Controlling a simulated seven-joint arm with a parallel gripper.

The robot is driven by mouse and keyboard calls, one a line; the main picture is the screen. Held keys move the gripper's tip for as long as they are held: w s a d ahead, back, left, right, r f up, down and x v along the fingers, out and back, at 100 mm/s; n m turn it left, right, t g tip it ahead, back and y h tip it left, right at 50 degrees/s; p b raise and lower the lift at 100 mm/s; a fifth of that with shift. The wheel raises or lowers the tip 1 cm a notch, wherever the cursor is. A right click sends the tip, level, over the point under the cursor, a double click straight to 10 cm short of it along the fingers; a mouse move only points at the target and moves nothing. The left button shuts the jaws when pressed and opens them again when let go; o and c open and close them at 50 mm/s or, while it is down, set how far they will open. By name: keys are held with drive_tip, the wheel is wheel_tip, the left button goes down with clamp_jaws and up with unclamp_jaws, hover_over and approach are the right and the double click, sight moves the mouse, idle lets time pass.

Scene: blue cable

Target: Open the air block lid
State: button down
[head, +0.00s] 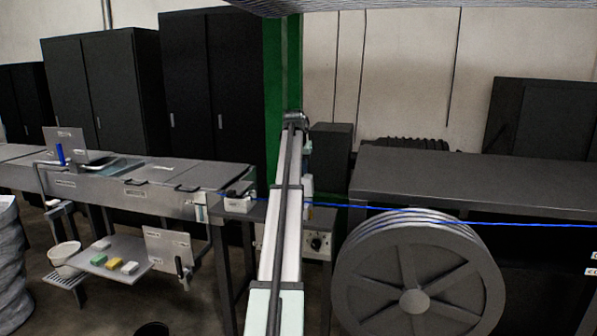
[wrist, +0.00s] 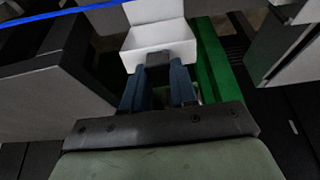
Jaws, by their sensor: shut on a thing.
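In the wrist view, a white block (wrist: 158,42), apparently the air block or its lid, lies just ahead of my gripper (wrist: 168,72). A small dark tab on the near side of the white block sits between the blue-grey fingers, and my gripper is shut on it.
A large cable reel (head: 412,280) and a dark bench (head: 470,170) stand at the right. A long grey trough (head: 110,183) runs at the left. A green column (head: 280,60) rises behind my arm. The blue cable also crosses the wrist view's upper left (wrist: 50,15).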

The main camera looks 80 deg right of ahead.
drive_tip(key=shift+d+f, duration=0.1)
drive_tip(key=shift+d, duration=2.8)
drive_tip(key=shift+f, duration=0.1)
drive_tip(key=c, duration=0.9)
unclamp_jaws()
drive_tip(key=shift+a, duration=0.1)
drive_tip(key=v, duration=1.4)
drive_tip(key=shift+f, duration=0.1)
